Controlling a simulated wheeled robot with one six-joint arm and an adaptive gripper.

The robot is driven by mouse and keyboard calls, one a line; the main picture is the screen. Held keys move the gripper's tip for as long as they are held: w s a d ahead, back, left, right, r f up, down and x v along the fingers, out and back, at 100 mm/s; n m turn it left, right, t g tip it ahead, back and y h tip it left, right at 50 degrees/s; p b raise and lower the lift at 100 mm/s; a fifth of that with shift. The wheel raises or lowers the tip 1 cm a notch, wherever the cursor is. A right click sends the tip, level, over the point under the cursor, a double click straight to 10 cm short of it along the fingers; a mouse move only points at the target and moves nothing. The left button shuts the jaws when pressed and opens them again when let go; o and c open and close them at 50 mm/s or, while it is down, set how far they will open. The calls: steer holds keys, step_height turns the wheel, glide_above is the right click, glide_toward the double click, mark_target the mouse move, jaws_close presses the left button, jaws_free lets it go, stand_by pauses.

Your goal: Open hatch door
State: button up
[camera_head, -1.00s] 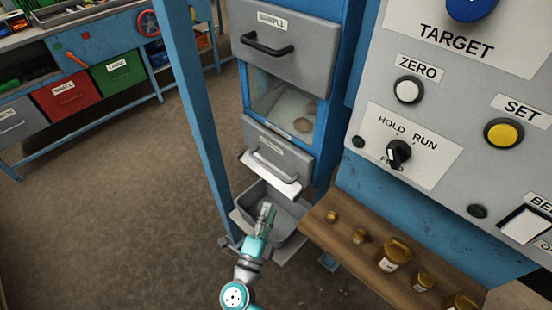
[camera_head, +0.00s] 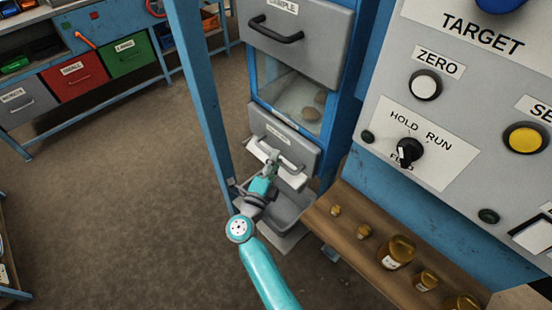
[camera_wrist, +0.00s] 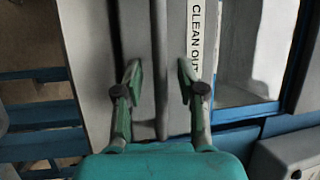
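The hatch door (camera_head: 302,152) is the lower grey panel on the blue cabinet in the head view. It looks shut and has a grey bar handle (camera_head: 292,165). In the wrist view, the door (camera_wrist: 92,60) bears a white "CLEAN OUT" label (camera_wrist: 196,40). My gripper (camera_head: 273,157) is at the handle in the head view. In the wrist view, the fingers of my gripper (camera_wrist: 159,72) are apart, one on each side of the handle (camera_wrist: 160,30). Whether they touch it cannot be told. My gripper hides part of the handle in the head view.
A "SAMPLE" drawer (camera_head: 295,50) and a clear window (camera_head: 292,98) are above the door. A grey bin (camera_head: 290,207) stands below. A blue post (camera_head: 200,100) rises at left. A wooden shelf (camera_head: 350,258) with several jars and a control panel (camera_head: 465,105) are at right.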

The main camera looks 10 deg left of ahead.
steer(key=shift+w+d+r, duration=0.1)
steer(key=shift+w+d, duration=0.05)
steer(key=shift+w, duration=0.25)
jaws_close()
